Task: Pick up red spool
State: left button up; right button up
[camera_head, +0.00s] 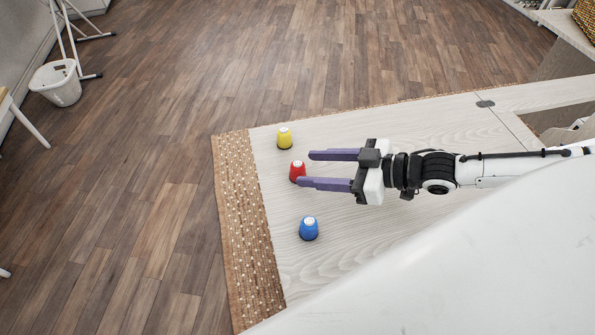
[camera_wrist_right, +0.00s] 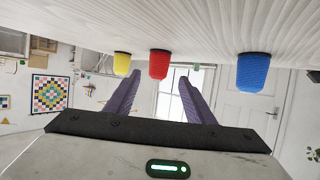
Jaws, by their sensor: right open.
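A red spool (camera_head: 297,171) stands upright on the pale wooden table (camera_head: 350,225), between a yellow spool (camera_head: 285,138) and a blue spool (camera_head: 309,228). My right gripper (camera_head: 304,168) is open with its two purple fingers pointing left, their tips at the red spool. In the right wrist view, the red spool (camera_wrist_right: 159,64) shows beyond and between the fingertips (camera_wrist_right: 160,82), with the yellow spool (camera_wrist_right: 121,63) to its left and the blue spool (camera_wrist_right: 253,72) to its right. I cannot tell whether a finger touches the red spool. My left gripper is not in view.
A woven runner (camera_head: 245,220) lies along the table's left edge, close beyond the spools. The blue and yellow spools stand near the gripper on either side. A white basket (camera_head: 57,84) stands on the wooden floor at the far left.

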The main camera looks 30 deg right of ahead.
aim_at(297, 168)
jog(key=shift+b+x, duration=0.35)
jog(key=shift+x, duration=2.35)
jog(key=shift+d+f, duration=0.2)
jog(key=c, duration=1.1)
